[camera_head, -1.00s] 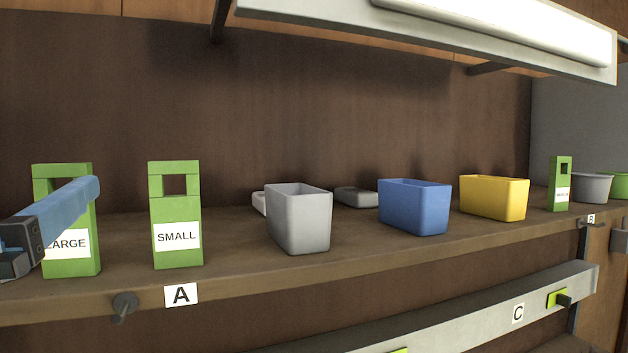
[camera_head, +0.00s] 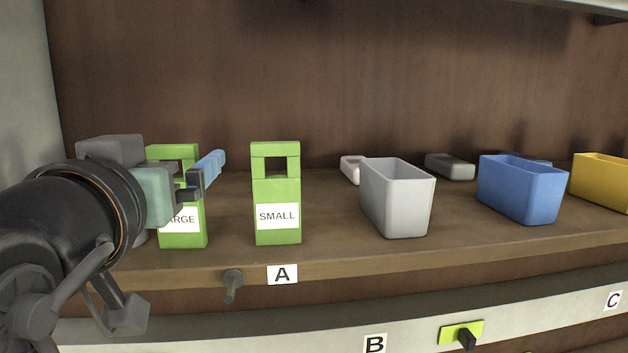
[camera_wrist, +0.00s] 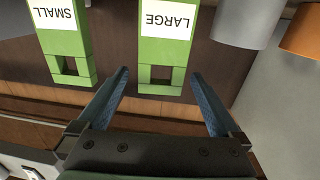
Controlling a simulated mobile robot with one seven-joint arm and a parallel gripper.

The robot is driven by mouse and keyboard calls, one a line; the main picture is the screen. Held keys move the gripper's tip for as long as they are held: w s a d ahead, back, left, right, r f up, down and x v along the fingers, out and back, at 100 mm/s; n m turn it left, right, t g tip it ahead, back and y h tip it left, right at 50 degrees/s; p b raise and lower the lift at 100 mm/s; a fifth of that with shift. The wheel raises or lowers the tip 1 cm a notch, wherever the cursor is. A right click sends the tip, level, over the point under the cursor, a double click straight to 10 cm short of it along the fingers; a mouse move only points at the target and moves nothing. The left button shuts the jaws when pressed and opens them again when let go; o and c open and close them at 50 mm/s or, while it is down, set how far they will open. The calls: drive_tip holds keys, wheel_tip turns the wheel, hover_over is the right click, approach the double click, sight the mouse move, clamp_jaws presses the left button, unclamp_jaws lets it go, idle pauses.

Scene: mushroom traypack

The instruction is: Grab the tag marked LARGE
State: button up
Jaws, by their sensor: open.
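The green tag marked LARGE (camera_head: 183,236) stands upright on the shelf at the left in the head view, partly hidden behind my arm. It has a square window near its top. It appears upside down in the wrist view (camera_wrist: 166,50). My gripper (camera_wrist: 160,74) is open, with a blue finger on either side of the tag's windowed top end. There is a gap on both sides, and neither finger visibly touches it. In the head view my gripper (camera_head: 216,158) is at the tag's top. The similar green tag marked SMALL (camera_head: 277,216) stands to its right.
A grey bin (camera_head: 396,205), a blue bin (camera_head: 520,190) and a yellow bin (camera_head: 600,182) stand to the right on the shelf (camera_head: 335,225). Small trays lie behind them. A grey knob (camera_head: 232,280) sticks out of the shelf's front edge. A pale wall (camera_head: 22,100) is at the left.

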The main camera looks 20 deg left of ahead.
drive_tip(key=x, duration=0.1)
drive_tip(key=p+x, duration=0.2)
drive_tip(key=shift+w+a+r, duration=0.15)
drive_tip(key=shift+r, duration=0.1)
drive_tip(key=shift+w+a+f+p, duration=0.15)
drive_tip(key=shift+w+a+p, duration=0.1)
drive_tip(key=shift+w+p, duration=0.15)
drive_tip(key=shift+d, duration=0.1)
drive_tip(key=c, duration=1.4)
